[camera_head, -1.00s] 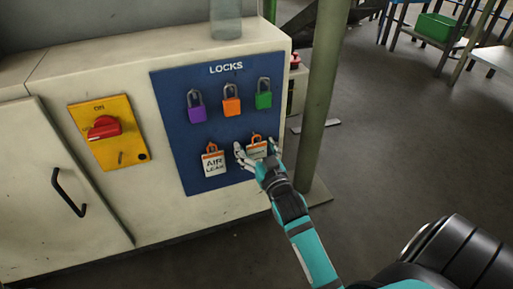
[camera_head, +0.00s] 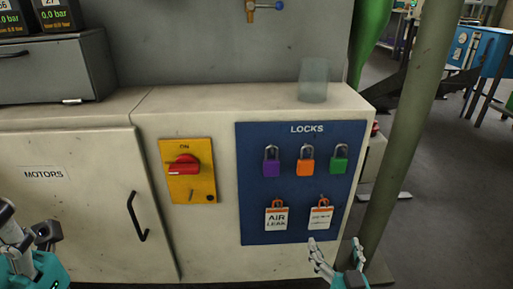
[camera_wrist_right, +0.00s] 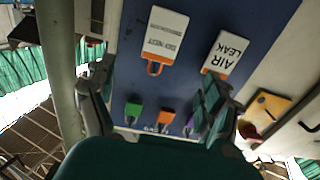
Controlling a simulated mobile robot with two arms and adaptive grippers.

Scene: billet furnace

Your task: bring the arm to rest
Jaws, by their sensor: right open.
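My right gripper (camera_head: 337,250) is at the bottom of the head view, below the blue LOCKS board (camera_head: 258,190). Its fingers are spread and nothing is between them. In the right wrist view the open fingers (camera_wrist_right: 155,100) frame the board, which appears upside down. The white tag with an orange clip (camera_head: 320,217) hangs at the board's lower right, above the gripper. The AIR LEAK tag (camera_head: 276,219) hangs to its left. My left gripper (camera_head: 28,240) is partly in view at the lower left, and its finger opening is unclear.
Purple (camera_head: 271,167), orange (camera_head: 306,167) and green (camera_head: 339,165) padlocks hang on the board. A red switch (camera_head: 184,166) on a yellow plate is to the left. A clear glass (camera_head: 313,80) stands on the cabinet top. A green-grey post (camera_head: 405,125) rises at the right.

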